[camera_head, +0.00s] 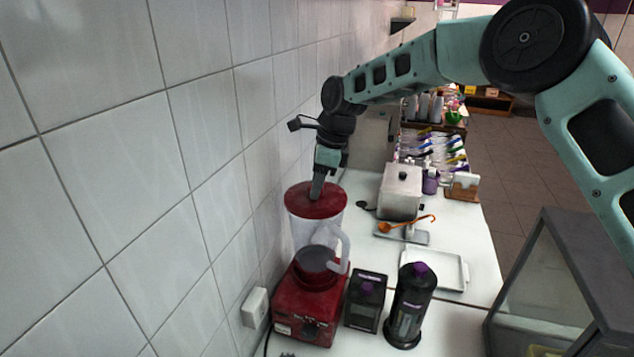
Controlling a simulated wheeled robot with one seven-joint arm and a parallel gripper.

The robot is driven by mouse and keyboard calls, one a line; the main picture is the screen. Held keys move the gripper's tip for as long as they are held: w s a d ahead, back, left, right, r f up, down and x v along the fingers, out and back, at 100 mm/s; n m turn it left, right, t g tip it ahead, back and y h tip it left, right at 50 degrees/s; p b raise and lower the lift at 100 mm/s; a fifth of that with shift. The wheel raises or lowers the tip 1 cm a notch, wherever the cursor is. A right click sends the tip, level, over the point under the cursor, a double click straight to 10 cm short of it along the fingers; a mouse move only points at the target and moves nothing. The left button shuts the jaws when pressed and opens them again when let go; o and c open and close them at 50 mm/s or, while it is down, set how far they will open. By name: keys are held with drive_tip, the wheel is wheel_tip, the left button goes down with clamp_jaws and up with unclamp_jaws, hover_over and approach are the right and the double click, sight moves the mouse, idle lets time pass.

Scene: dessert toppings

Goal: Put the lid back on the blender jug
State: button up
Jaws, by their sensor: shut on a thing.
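The blender stands on the white counter by the tiled wall, with a red base (305,305) and a clear jug (306,235) with a handle on its right. The red lid (329,204) is at the top of the jug; from this angle I cannot tell whether it rests on the rim or hovers just above it. My gripper (316,194) points down onto the middle of the lid and is shut on it. The fingertips and the part of the lid they hold are partly hidden.
A black box-shaped container (365,302) and a dark bottle with a purple cap (409,308) stand right of the blender. The tiled wall (190,150) is close on the left.

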drive_tip(key=o, duration=1.6)
drive_tip(key=shift+c, duration=0.2)
drive_tip(key=shift+r, duration=0.1)
drive_tip(key=shift+r+p, duration=0.95)
drive_tip(key=shift+r, duration=2.45)
